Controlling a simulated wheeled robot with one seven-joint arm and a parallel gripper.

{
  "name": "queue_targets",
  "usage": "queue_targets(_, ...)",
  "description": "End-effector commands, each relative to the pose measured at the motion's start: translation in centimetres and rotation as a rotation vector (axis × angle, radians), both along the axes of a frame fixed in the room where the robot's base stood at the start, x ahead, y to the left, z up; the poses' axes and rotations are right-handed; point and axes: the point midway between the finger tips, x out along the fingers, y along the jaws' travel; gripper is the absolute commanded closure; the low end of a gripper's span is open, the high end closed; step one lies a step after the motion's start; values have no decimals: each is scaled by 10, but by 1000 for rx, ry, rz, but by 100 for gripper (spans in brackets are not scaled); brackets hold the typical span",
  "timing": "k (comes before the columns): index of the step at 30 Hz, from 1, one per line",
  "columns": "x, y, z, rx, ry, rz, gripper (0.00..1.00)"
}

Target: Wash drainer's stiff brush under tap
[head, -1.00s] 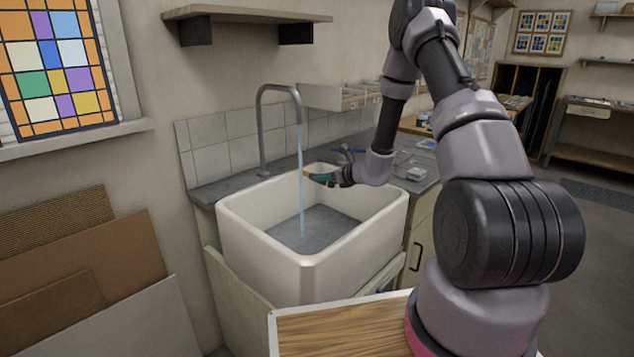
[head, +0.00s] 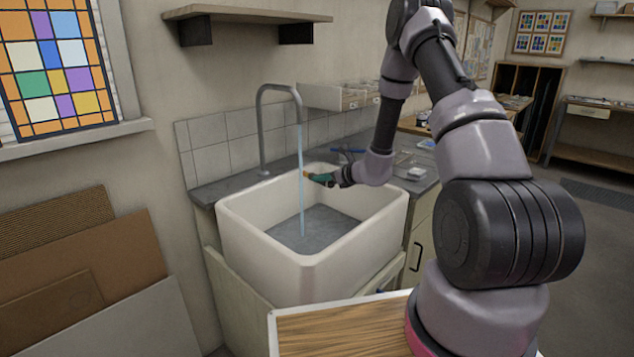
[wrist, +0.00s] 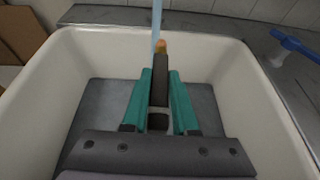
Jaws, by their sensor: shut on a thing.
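My gripper (wrist: 160,75) has teal fingers and is shut on the stiff brush (wrist: 160,82), a dark piece with an orange end pointing away from me. In the head view my gripper (head: 324,179) is over the white sink, near the height of its rim. The tap (head: 263,125) is a grey gooseneck at the back of the sink. Its thin blue water stream (head: 301,205) falls to the sink floor. The brush's orange end is right beside the stream; I cannot tell whether they touch. My fingers hide part of the brush.
The deep white sink (head: 268,262) surrounds the space below my gripper. A blue-handled tool (wrist: 297,45) lies on the grey counter to the right. A wall shelf (head: 245,15) is above the tap. A wooden-topped surface (head: 345,330) is nearest me.

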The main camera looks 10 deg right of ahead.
Motion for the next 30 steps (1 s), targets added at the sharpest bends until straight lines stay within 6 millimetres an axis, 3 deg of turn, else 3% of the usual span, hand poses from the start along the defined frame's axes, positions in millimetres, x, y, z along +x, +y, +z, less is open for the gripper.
queue_targets(30, -12, 3, 0, -1, 1, -1, 100)
